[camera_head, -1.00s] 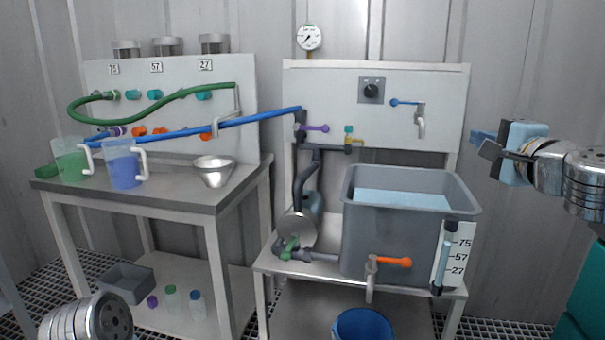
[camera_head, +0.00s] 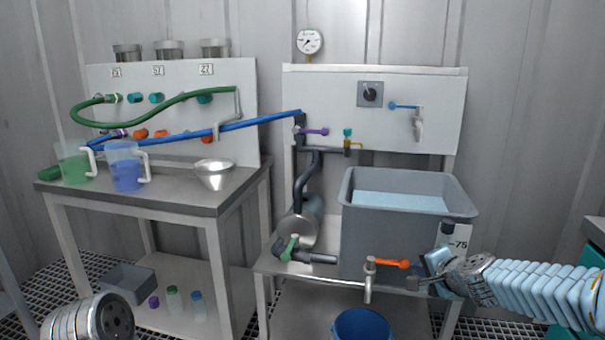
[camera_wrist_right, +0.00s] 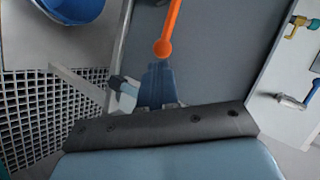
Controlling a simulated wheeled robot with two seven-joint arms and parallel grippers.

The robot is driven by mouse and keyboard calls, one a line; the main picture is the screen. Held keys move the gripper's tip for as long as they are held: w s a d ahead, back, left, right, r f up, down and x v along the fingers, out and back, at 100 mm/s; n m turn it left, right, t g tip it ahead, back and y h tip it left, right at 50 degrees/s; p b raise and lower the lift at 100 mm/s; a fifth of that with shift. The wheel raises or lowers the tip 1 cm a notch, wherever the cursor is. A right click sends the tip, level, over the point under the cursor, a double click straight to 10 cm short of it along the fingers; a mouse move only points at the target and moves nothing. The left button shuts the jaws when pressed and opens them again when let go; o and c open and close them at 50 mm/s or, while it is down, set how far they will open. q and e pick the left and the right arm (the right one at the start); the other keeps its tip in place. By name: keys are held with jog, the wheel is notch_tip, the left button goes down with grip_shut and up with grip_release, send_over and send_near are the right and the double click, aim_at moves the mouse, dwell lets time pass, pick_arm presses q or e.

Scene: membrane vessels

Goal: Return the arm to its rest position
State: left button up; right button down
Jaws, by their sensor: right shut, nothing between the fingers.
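My right arm comes in from the right edge of the head view, low in front of the grey tank (camera_head: 375,225). My right gripper (camera_head: 420,281) is shut and empty, beside the tank's lower right front, close to the orange-handled tap (camera_head: 391,263). It covers the lower part of the level scale, of which the 75 mark (camera_head: 458,243) still shows. In the right wrist view the closed fingers (camera_wrist_right: 157,86) point toward the round end of the orange handle (camera_wrist_right: 164,46); whether they touch it I cannot tell. A link of my left arm shows at the lower left; its gripper is out of view.
A blue bucket (camera_head: 362,325) stands below the tap. The left bench (camera_head: 130,195) holds two jugs (camera_head: 125,168) and a metal funnel (camera_head: 214,173). Hoses and valves line both back panels. Free room lies right of the tank, above my right arm.

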jog(key=s+a+f+n+g, duration=0.2)
jog(key=s+a+f, duration=0.15)
jog(key=f, duration=0.55)
jog(key=s+a+f+n+g+y+p, duration=0.1)
jog(key=s+a+f+n+g, duration=0.15)
jog(key=s+f, duration=0.45)
jog(key=s+a+f+n+g, duration=0.2)
jog(key=a+f, duration=0.1)
jog(key=f, duration=0.8)
jog(key=s+a+f+n+g, duration=0.2)
jog(key=s+f, duration=0.3)
jog(key=s, duration=0.4)
jog(key=s+a+f+n+g+y+p, duration=0.1)
jog(key=s+a+f, duration=0.3)
jog(key=s, duration=0.5)
jog(key=shift+s+a+f+n+g, duration=0.15)
jog(key=shift+a+f+n+g, duration=0.25)
jog(key=shift+a+n+g, duration=0.35)
